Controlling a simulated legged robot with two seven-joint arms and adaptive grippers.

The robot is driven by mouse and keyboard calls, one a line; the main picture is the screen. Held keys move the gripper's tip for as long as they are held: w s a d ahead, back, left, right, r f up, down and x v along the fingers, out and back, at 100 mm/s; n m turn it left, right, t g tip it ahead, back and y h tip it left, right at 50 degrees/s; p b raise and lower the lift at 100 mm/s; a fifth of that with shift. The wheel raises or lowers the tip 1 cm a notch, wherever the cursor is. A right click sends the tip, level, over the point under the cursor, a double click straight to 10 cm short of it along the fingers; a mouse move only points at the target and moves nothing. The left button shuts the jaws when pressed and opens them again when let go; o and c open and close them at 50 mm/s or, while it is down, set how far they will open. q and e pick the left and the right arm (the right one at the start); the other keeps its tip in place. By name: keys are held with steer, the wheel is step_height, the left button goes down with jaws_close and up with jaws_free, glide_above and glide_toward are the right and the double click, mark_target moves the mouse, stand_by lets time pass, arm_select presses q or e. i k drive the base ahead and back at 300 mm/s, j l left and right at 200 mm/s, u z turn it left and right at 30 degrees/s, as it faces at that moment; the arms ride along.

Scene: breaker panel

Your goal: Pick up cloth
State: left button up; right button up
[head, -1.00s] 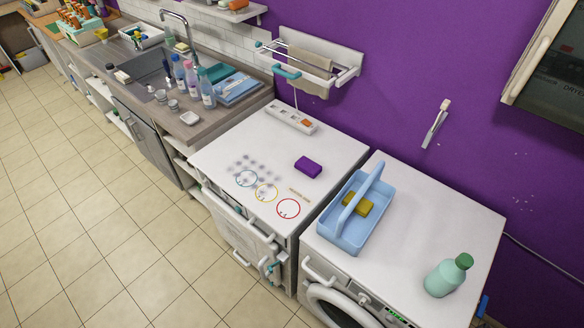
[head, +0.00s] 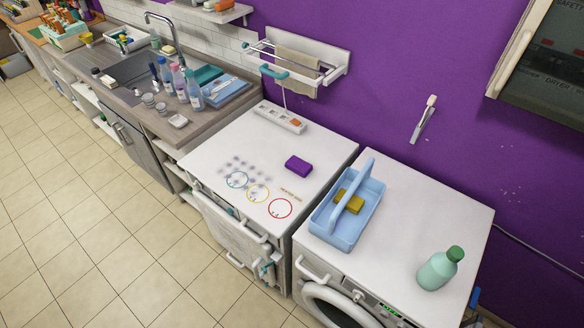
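Several things in the head view look like cloth. A beige cloth (head: 297,64) hangs over the wall rack (head: 338,70). A pale cloth (head: 236,236) seems to hang on the front of the white cabinet (head: 225,150); its shape is hard to make out. Folded blue items (head: 228,90), perhaps cloths, lie on the counter beside the sink. I cannot tell which one is the task's cloth. Neither of my grippers is in view.
A blue caddy (head: 329,222) with a yellow sponge (head: 349,201) and a green bottle (head: 440,269) stand on the washing machine (head: 400,220). A purple block (head: 298,166) lies on the white cabinet's top. Bottles (head: 179,82) crowd the counter. The tiled floor (head: 80,230) is clear.

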mark_target(298, 166)
steer(key=j+u, duration=0.3)
steer(key=i+j+u, duration=0.15)
steer(key=j+u, duration=0.15)
steer(key=i+j+u, duration=0.15)
steer(key=j+u, duration=0.15)
